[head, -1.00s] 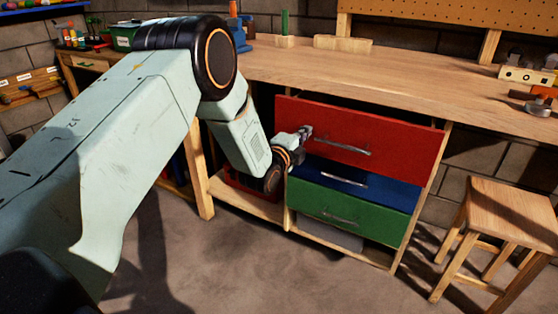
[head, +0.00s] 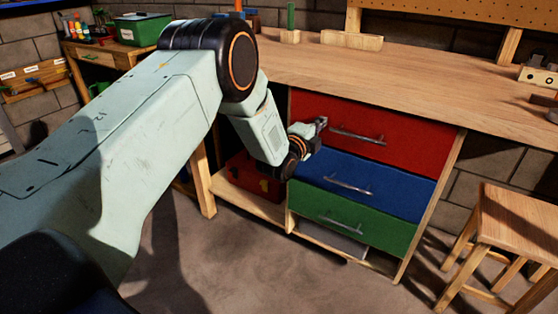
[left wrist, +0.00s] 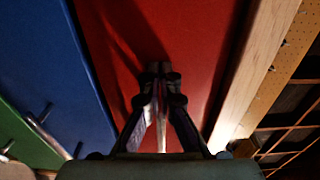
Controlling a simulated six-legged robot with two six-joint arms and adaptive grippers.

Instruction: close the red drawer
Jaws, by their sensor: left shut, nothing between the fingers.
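The red drawer (head: 400,145) is the top one of a stack under the workbench, with a metal bar handle (head: 357,135). Its front looks about flush with the cabinet and the drawers below. My left gripper (head: 322,122) is shut and empty, at the left part of the red front, left of the handle. In the left wrist view the closed fingertips (left wrist: 160,70) point at the red front (left wrist: 195,50) and are at or very near it; contact cannot be told for sure. My right gripper is not in view.
A blue drawer (head: 400,189) and a green drawer (head: 375,232) are below the red one. The wooden bench top (head: 420,75) is above. A wooden stool (head: 515,220) stands at the right. A red toolbox (head: 250,180) sits on the lower shelf. The floor in front is clear.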

